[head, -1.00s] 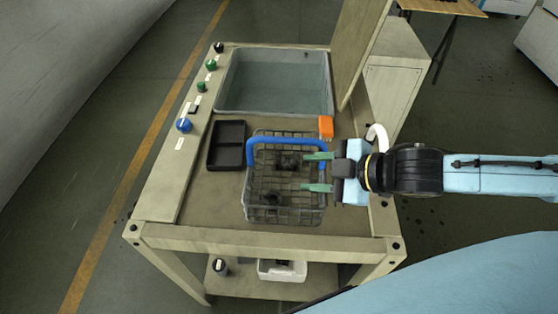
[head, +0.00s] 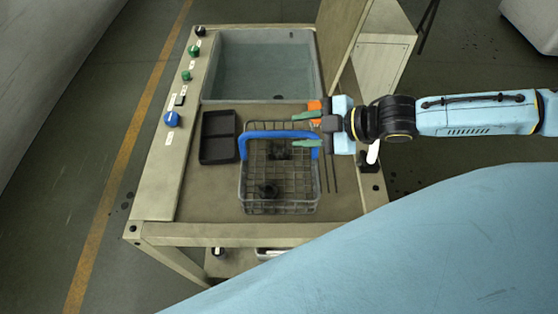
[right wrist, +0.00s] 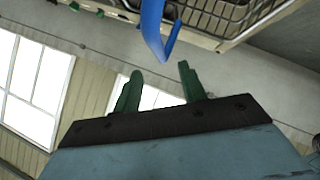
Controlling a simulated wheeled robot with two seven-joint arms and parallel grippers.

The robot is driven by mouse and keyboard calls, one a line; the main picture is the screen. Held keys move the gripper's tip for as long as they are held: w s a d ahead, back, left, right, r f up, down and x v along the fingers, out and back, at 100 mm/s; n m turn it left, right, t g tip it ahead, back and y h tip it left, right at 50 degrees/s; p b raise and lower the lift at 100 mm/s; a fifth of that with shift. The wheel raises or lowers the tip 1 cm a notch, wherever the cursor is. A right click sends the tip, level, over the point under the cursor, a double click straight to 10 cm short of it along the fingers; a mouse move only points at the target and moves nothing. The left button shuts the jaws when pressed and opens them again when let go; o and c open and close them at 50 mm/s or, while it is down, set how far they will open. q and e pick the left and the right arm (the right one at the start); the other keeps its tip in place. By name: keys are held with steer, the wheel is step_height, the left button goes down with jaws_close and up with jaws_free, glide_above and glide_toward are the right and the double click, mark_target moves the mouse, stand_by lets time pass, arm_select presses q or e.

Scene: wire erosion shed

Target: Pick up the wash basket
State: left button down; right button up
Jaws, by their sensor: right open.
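The wash basket (head: 249,190) is a wire basket with a raised blue handle (head: 262,137), standing on the bench top. Dark parts lie inside it. My right gripper (head: 294,131) comes in from the right, open and empty, its green fingers at the right end of the handle. In the right wrist view, the blue handle (right wrist: 152,28) shows just beyond and between the open fingertips (right wrist: 160,70), with a part of the wire basket (right wrist: 215,12) behind it. I cannot see contact between finger and handle. My left gripper is out of view.
The bench top (head: 210,195) has a black divided tray (head: 219,150) left of the basket and a water-filled tank (head: 262,75) behind. An orange block (head: 314,107) is partly behind my right gripper. Knobs line the left edge; an upright panel (head: 338,35) stands at back right.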

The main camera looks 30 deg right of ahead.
mark_target(281, 132)
steer(key=shift+d+f+p+x, duration=0.15)
steer(key=shift+p+x, duration=0.05)
steer(key=shift+x, duration=1.65)
steer(key=shift+d+f+p+x, duration=0.15)
steer(key=shift+p+x, duration=0.05)
steer(key=shift+x, duration=1.65)
steer(key=shift+c, duration=0.2)
jaws_close()
steer(key=shift+w+r, duration=0.15)
steer(key=shift+r, duration=0.15)
